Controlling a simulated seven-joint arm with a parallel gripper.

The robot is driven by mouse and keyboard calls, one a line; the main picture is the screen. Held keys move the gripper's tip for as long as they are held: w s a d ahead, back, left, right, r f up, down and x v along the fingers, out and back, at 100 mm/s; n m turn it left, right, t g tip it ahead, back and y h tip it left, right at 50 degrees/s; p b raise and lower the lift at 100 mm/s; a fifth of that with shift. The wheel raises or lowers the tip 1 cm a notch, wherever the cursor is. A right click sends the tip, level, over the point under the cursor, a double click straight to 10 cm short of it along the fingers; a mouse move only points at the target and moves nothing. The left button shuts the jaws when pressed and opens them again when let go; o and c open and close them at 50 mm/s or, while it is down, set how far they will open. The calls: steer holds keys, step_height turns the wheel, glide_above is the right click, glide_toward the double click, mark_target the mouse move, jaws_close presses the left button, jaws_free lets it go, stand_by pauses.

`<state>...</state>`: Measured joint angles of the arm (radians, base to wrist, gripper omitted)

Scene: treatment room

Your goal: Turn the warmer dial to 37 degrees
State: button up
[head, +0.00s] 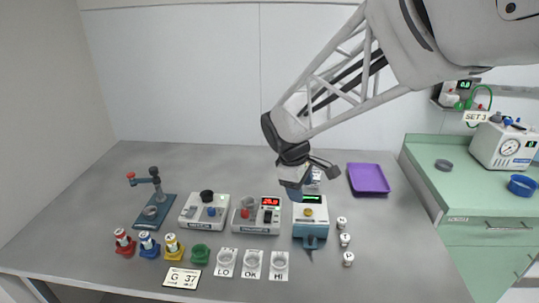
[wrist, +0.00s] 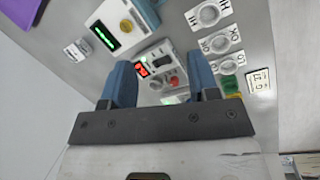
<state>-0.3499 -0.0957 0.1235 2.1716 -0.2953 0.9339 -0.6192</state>
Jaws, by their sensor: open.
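The warmer appears to be the white box (head: 257,228) with a red lit display (head: 270,202), a red knob (head: 245,213) and a black switch; its front label is too small to read. The display seems to show a number in the twenties. In the wrist view the box (wrist: 158,66) lies between and beyond my fingers, with its red knob (wrist: 175,82) near the right finger. My gripper (head: 297,188) is open and empty, with blue fingers (wrist: 162,85). It hangs above and behind the blue device, apart from the warmer.
A blue device (head: 311,228) with green display and yellow knob stands right of the warmer. In front are three labelled dishes (head: 252,263), coloured holders and a "G 37" card (head: 182,278). A purple tray (head: 368,179) lies behind right.

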steer(key=w+a+f+n+h, duration=0.1)
steer(key=w+a+f+n, duration=0.4)
steer(key=a, duration=0.4)
steer(key=n, duration=0.4)
glide_toward(245, 211)
steer(key=f, duration=0.2)
steer(key=shift+s+a+r+t+h, duration=0.1)
steer(key=shift+s+r+t+h, duration=0.1)
steer(key=shift+t+h, duration=0.15)
steer(key=shift+f, duration=0.15)
steer(key=shift+x, duration=3.85)
steer(key=c, duration=0.9)
